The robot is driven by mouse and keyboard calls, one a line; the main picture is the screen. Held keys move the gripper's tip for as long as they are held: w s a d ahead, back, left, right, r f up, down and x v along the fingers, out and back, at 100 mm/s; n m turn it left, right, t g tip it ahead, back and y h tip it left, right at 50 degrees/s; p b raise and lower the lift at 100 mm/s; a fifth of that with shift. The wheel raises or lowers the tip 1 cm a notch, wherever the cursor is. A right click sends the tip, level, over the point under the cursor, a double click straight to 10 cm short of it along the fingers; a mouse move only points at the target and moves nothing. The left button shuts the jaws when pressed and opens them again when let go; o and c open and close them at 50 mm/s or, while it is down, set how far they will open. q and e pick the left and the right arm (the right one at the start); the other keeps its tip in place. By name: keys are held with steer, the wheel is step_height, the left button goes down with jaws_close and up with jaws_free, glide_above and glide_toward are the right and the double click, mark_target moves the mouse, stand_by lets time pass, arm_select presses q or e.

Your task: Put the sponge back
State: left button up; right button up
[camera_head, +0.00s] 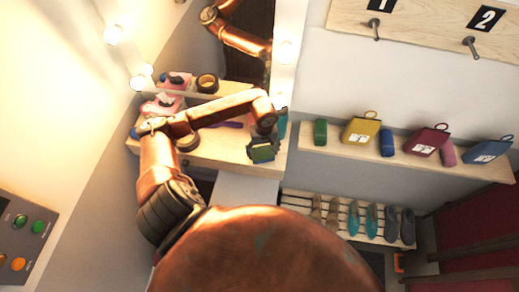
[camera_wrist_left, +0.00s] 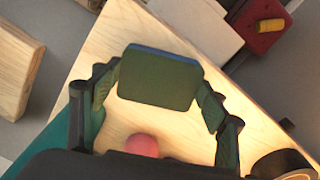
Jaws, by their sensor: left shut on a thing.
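The sponge, a dark green block with a blue edge, shows in the wrist view (camera_wrist_left: 158,80) between the two fingers of my left gripper (camera_wrist_left: 158,95). In the head view the sponge (camera_head: 262,154) hangs from my left gripper (camera_head: 262,143) at the right front part of the wooden dressing table (camera_head: 215,157). The left gripper is shut on the sponge. From these views I cannot tell whether the sponge touches the tabletop. My right gripper is not in view.
A pink ball (camera_wrist_left: 142,145), a teal item (camera_wrist_left: 62,135) and a black ring (camera_wrist_left: 283,164) are near the gripper. A mirror (camera_head: 240,50) stands behind the table. A wall shelf (camera_head: 345,157) holds bags and rolls; shoes sit on a rack (camera_head: 345,229) below.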

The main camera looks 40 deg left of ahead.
mark_target(263, 153)
arm_select(q)
steer(key=o, duration=0.8)
steer(key=shift+r, duration=0.2)
step_height(263, 153, up, 12)
steer(key=b, duration=0.3)
steer(key=shift+f, duration=0.15)
